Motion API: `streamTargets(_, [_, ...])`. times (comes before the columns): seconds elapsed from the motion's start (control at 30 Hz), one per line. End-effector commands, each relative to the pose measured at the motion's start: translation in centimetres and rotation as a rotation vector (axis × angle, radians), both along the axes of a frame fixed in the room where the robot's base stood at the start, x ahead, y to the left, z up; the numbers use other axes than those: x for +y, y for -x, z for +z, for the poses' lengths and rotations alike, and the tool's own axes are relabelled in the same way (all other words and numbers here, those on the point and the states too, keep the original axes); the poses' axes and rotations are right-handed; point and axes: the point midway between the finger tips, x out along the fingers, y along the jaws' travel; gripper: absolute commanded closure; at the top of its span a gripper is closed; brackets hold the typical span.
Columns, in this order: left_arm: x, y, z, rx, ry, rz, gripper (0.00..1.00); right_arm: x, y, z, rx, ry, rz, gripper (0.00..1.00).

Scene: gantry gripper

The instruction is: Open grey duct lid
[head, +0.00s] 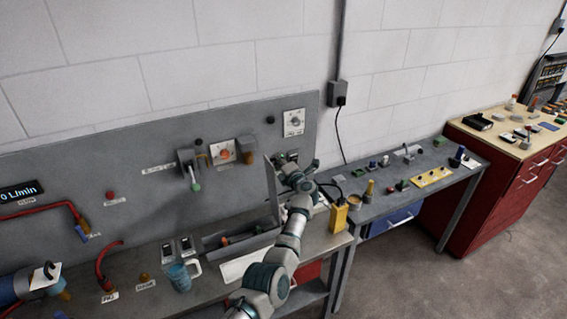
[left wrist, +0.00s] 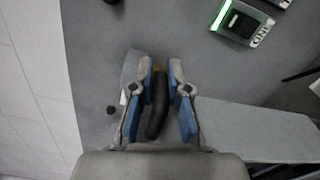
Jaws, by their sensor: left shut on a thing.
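The grey duct (head: 212,245) is an open-topped trough on the bench below the grey wall panel. Its grey lid (head: 271,190) stands roughly upright at the trough's right end, seen nearly edge-on. My left gripper (head: 292,166) is beside the lid's upper part, on its right side. In the left wrist view my left gripper (left wrist: 160,92) is shut on a dark curved handle (left wrist: 157,108), which lies between the blue-padded fingers. Where the handle joins the lid is hidden. My right gripper is not in view.
A yellow box (head: 338,217) stands right of my arm. Knobs and a valve (head: 223,152) project from the wall panel. A second bench (head: 400,190) stands farther right.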

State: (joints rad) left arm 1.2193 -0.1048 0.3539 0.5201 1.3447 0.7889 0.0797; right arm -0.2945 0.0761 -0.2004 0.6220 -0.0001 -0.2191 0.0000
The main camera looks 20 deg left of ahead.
Motion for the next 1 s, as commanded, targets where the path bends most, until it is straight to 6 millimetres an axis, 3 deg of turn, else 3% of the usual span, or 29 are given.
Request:
streamTargets(0.17, [-0.1,-0.1,-0.5,0.027,-0.014,0.003,1.0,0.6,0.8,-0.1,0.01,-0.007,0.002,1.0])
streamTargets(0.53, [-0.3,-0.1,-0.7,0.03,-0.014,0.005,1.0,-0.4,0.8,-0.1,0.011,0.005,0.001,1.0])
streamTargets(0.57, [-0.3,-0.1,-0.7,0.03,-0.014,0.005,0.82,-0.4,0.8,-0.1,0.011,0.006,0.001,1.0])
streamTargets(0.6, [-0.3,-0.1,-0.7,0.031,-0.015,0.005,0.72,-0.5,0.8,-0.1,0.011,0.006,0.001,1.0])
streamTargets(0.67, [-0.3,-0.1,-0.6,0.03,-0.016,0.004,0.61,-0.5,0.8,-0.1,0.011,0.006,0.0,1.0])
streamTargets(1.0, [-0.6,0.0,-0.1,0.023,-0.02,0.003,0.61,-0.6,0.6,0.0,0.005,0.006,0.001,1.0])
